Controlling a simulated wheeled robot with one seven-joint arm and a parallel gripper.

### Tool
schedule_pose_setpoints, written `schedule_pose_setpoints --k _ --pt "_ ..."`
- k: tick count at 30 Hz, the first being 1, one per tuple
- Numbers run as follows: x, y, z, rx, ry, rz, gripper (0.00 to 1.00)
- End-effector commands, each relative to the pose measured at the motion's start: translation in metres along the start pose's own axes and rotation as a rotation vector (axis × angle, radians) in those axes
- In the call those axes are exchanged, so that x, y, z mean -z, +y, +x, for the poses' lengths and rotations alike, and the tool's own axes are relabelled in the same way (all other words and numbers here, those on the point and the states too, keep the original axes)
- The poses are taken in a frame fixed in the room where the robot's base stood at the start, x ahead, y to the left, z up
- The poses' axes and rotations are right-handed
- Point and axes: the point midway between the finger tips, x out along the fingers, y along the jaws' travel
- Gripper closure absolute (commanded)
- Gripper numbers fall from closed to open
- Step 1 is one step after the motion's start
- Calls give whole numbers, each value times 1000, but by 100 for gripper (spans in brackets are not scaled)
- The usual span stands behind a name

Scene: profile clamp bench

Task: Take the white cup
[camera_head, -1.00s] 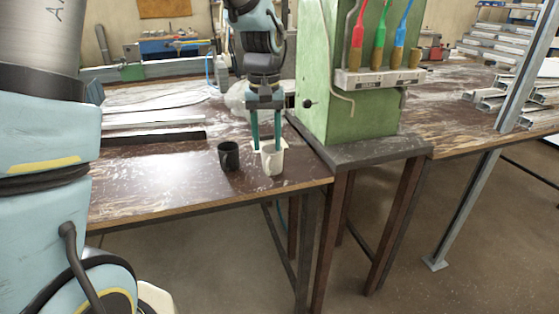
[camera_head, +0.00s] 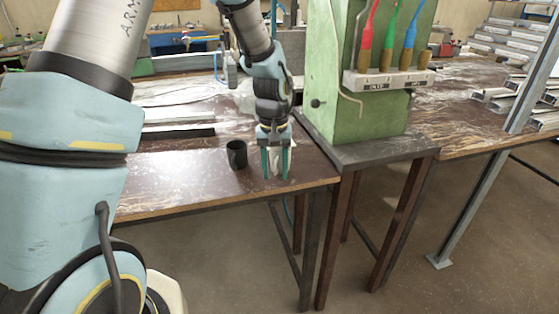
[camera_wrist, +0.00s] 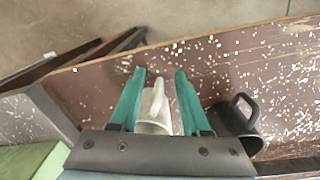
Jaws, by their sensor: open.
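The white cup (camera_wrist: 152,122) stands on the brown bench near its right front corner. In the wrist view it lies between the two green fingers of my gripper (camera_wrist: 154,76), with its handle pointing toward the fingertips' side. The fingers are open, one on each side of the cup, and a gap shows beside the cup. In the head view my gripper (camera_head: 276,177) points down at the cup (camera_head: 280,160), which is largely hidden behind the fingers and palm. Whether the fingers touch the cup cannot be told.
A black cup (camera_head: 237,154) stands just left of my gripper, close to one finger in the wrist view (camera_wrist: 236,122). A green cabinet (camera_head: 350,75) with brushes stands to the right. The bench (camera_head: 180,175) is clear at front left.

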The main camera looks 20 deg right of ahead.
Motion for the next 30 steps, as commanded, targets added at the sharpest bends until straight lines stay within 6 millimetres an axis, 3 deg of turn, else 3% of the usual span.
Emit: schedule_pose_setpoints --k 2,14,30 --pt "0 0 0 0 0 0 56" --pt "0 0 0 0 0 0 100" --pt "0 0 0 0 -1 0 100"
